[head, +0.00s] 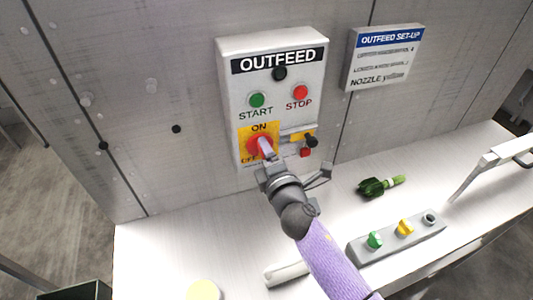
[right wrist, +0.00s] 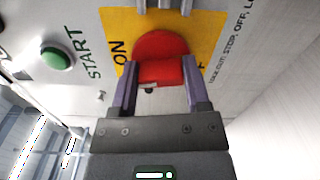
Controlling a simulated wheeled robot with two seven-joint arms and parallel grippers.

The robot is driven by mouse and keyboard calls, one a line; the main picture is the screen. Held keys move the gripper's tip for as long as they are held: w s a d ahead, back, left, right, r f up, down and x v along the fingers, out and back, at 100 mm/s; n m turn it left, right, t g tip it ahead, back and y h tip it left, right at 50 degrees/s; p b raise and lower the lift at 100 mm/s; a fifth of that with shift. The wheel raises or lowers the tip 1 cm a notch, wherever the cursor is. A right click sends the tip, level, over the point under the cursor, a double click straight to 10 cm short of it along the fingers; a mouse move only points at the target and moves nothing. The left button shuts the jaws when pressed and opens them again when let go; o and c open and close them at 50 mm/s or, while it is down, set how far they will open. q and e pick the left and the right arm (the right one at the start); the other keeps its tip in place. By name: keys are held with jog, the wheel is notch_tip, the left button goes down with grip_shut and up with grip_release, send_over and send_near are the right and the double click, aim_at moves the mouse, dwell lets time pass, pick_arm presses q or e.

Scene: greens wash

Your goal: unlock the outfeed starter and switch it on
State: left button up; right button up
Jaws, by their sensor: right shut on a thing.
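The outfeed starter (head: 229,85) is a pale box on the grey wall with a green START button (head: 257,100) and a red STOP button (head: 300,92). Low on it, a red rotary switch (head: 253,143) sits on a yellow ON/OFF plate (head: 243,132). My right gripper (head: 264,150) is at this switch. In the right wrist view its fingers (right wrist: 162,95) are shut on the switch's red handle (right wrist: 165,72). Which mark the handle points to is unclear. A small red block (head: 305,153), perhaps a padlock, shows below a black knob (head: 311,141) beside the switch. My left gripper is not in view.
An OUTFEED SET-UP sign (head: 384,58) hangs right of the starter. On the white counter (head: 160,245) are a dark green nozzle-like thing (head: 372,187) and a grey block (head: 405,241) with green and yellow pieces. A pale bent bar (head: 490,160) stands at the right.

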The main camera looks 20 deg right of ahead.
jog(key=shift+m, duration=0.8)
jog(key=o, duration=1.3)
jog(key=s, duration=1)
jog(key=shift+d, duration=0.2)
jog(key=shift+f, duration=0.1)
